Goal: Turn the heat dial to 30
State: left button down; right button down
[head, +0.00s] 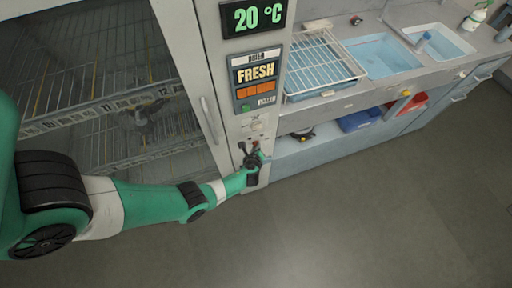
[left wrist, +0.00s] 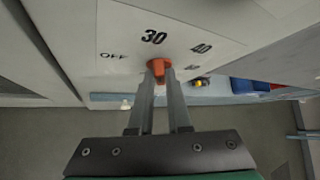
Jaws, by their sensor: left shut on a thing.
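The heat dial (left wrist: 158,65) is an orange knob on a pale panel (left wrist: 120,25) in the left wrist view. Printed marks OFF, 30, 40 and a blurred one stand around it, with 30 just above the knob. My left gripper (left wrist: 159,78) is shut on the knob, one finger on each side. In the head view my left gripper (head: 252,152) is at the lower part of the cabinet's control column and mostly hides the dial. The display (head: 254,16) reads 20 °C. I cannot tell exactly which mark the knob points to. My right gripper is not in view.
A glass-fronted cabinet (head: 205,105) with wire racks stands left of the control column. A FRESH sign (head: 256,74) hangs above the dial. A counter with a wire rack (head: 318,58) and blue sinks (head: 385,55) runs to the right. The floor (head: 370,215) in front is clear.

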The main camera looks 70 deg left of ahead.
pick_arm(q)
jog(key=c, duration=0.9)
grip_release()
jog(key=shift+o, duration=0.2)
jog(key=p+v, duration=0.6)
jog(key=v, duration=0.5)
jog(key=shift+s+d+p, duration=0.15)
jog(key=shift+d+p, duration=0.1)
jog(key=shift+p, duration=0.1)
jog(key=shift+r, duration=0.1)
